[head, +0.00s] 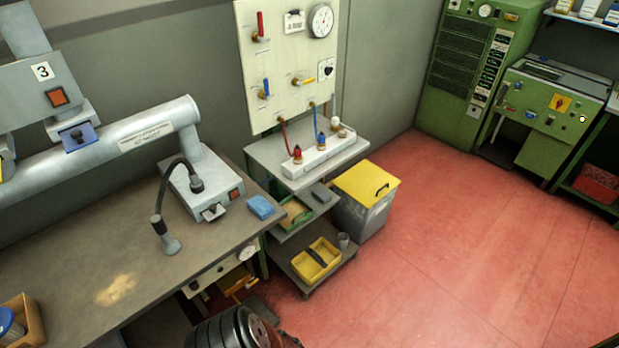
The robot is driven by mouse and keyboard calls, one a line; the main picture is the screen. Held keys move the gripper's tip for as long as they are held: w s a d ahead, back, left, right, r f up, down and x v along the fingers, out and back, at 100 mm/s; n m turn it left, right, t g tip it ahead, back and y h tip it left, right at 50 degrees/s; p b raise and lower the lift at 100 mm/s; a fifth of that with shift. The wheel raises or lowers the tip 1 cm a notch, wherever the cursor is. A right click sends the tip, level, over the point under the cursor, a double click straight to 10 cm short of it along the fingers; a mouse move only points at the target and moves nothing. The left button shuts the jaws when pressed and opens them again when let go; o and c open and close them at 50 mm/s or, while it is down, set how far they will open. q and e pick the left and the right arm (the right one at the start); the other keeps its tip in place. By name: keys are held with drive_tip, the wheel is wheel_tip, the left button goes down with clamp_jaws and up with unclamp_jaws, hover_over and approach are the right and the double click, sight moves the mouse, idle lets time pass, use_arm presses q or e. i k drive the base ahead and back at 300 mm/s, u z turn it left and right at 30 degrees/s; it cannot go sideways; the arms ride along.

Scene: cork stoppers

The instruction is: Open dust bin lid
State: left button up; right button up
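The dust bin (361,219) is a grey box standing on the red floor, right of the small shelf unit, in the head view. Its yellow lid (362,182) lies flat over the top and looks closed. The bin's left side is partly hidden by the shelf unit.
A workbench (150,235) with grey machinery fills the left. The shelf unit (268,158) holds a white block with coloured fittings and a yellow tray (327,250). Green cabinets (459,75) stand at the back right. The red floor (460,230) right of the bin is clear.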

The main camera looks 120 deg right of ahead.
sight(366, 183)
drive_tip(key=z, duration=4.4)
